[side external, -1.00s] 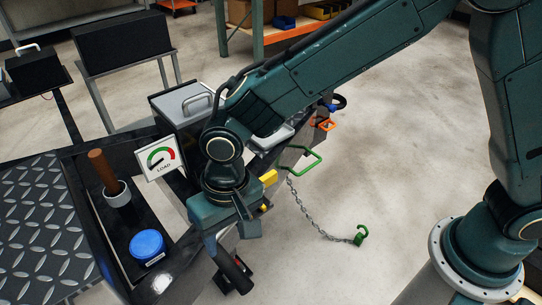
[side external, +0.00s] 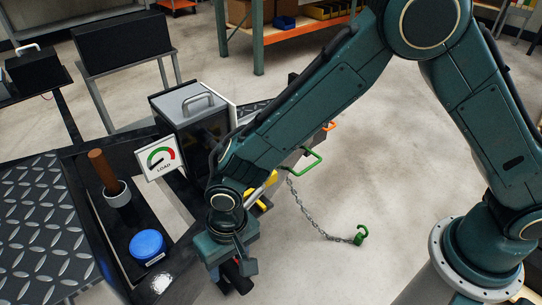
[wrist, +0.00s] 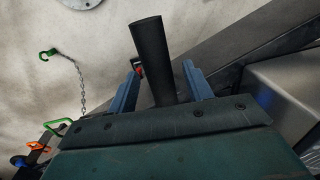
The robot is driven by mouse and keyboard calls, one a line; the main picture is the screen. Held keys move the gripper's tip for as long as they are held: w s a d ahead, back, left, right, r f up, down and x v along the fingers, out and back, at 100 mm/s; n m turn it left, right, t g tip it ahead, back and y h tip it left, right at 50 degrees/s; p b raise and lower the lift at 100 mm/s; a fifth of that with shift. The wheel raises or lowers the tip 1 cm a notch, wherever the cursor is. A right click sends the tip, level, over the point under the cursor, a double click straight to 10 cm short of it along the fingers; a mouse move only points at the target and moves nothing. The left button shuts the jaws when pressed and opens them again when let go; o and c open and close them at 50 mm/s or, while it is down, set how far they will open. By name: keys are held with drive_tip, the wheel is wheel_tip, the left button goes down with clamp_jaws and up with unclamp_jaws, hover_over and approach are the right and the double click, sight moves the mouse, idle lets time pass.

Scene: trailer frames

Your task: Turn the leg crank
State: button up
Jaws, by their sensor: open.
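A black cylindrical grip (wrist: 150,45), which looks like the crank's handle, stands between the two blue fingers of my gripper (wrist: 162,72) in the wrist view. The fingers are open, one on each side of it, with a gap showing. In the side view my gripper (side external: 231,266) is low over the trailer frame's near end, and the black grip (side external: 242,284) shows just below it. The rest of the crank is mostly hidden behind my gripper. A small red part (wrist: 139,68) shows beside the left finger.
A green handle (side external: 312,160) and a chain with a green hook (side external: 360,235) are right of the frame. A grey box (side external: 190,103), a load gauge (side external: 160,160), a blue round container (side external: 147,246) and a brown rod in a cup (side external: 102,170) are to the left.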

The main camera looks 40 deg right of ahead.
drive_tip(key=shift+c, duration=0.2)
clamp_jaws()
drive_tip(key=shift+f, duration=0.1)
drive_tip(key=shift+d+f+h, duration=0.35)
drive_tip(key=shift+f+h, duration=0.25)
drive_tip(key=shift+f, duration=0.05)
drive_tip(key=d+f+h, duration=0.6)
drive_tip(key=d+f, duration=0.2)
drive_tip(key=d, duration=0.3)
drive_tip(key=shift+d+h, duration=0.3)
drive_tip(key=shift+d, duration=0.1)
drive_tip(key=shift+f, duration=0.1)
